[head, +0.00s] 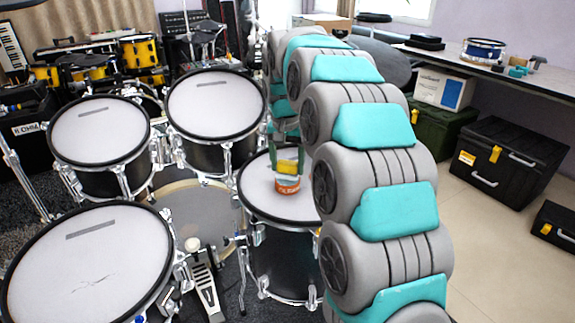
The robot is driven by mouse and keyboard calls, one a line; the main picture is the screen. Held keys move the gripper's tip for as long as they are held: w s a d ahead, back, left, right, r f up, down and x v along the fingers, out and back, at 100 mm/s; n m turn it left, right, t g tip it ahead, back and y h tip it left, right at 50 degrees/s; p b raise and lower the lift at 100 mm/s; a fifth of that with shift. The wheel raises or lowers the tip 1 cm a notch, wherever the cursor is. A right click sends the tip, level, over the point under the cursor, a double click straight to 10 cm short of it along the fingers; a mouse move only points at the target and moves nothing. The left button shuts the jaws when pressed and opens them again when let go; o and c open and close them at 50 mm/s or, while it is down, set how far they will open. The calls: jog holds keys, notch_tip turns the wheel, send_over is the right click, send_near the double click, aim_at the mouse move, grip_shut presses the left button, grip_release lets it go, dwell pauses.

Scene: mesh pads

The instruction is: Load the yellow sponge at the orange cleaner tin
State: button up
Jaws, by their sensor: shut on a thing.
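The orange cleaner tin (287,187) stands on the white head of a drum (262,204) in the middle of the head view. The yellow sponge (286,167) is directly above the tin in the picture. I cannot tell whether it touches the tin's top. My gripper (287,164) comes down from above and is shut on the sponge, with a greenish finger on each side. My grey and teal arm hides the right part of this drum.
Other drums with white heads stand close by, at the back (216,103), the left (98,130) and the front left (90,270). A bench (500,75) and black cases (507,155) are at the right. Some floor (490,260) at right is clear.

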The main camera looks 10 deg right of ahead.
aim_at(288, 161)
jog(key=shift+r+p, duration=1.05)
jog(key=shift+r, duration=1.9)
